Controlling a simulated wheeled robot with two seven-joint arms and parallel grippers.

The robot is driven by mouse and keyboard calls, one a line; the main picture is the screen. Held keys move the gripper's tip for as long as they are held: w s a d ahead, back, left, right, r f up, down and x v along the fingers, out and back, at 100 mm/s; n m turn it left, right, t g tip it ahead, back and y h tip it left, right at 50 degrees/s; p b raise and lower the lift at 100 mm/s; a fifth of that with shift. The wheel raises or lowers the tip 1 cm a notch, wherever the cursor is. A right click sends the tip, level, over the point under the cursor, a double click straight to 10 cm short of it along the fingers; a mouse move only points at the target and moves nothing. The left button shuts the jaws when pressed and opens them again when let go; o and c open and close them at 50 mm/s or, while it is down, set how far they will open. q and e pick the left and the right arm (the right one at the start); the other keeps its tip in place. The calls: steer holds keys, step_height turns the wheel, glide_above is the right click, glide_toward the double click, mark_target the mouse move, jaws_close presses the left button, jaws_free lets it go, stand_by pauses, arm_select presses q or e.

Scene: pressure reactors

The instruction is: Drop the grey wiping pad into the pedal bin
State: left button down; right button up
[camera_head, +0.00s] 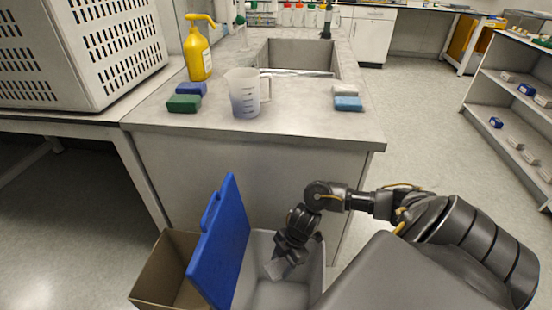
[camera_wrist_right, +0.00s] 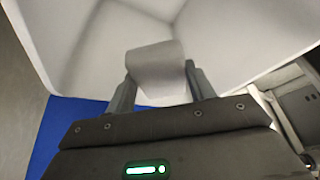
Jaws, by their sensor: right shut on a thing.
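The pedal bin (camera_head: 314,262) stands on the floor in front of the counter, with its blue lid (camera_head: 226,240) tipped up at its left. My right gripper (camera_head: 284,262) points down into the bin's open mouth. It is shut on the grey wiping pad (camera_wrist_right: 155,70), which sits between the two fingertips in the right wrist view. The bin's pale inner walls (camera_wrist_right: 225,40) surround the pad there, and the pad looks clear of them. In the head view the pad (camera_head: 276,268) shows only as a small grey patch. My left gripper is not in view.
A brown open box (camera_head: 160,265) stands left of the lid. On the counter (camera_head: 300,127) are a jug (camera_head: 245,95), a yellow pump bottle (camera_head: 198,55), a green pad (camera_head: 184,103) and a light blue pad (camera_head: 348,104). A shelf (camera_head: 505,95) stands at the right, beyond open floor.

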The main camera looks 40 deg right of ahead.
steer(key=o, duration=1)
steer(key=shift+r, duration=0.15)
arm_select(q)
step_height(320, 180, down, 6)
steer(key=p, duration=0.2)
steer(key=shift+p, duration=0.4)
arm_select(e)
steer(key=v, duration=1)
steer(key=shift+d+r, duration=0.15)
steer(key=shift+r, duration=0.15)
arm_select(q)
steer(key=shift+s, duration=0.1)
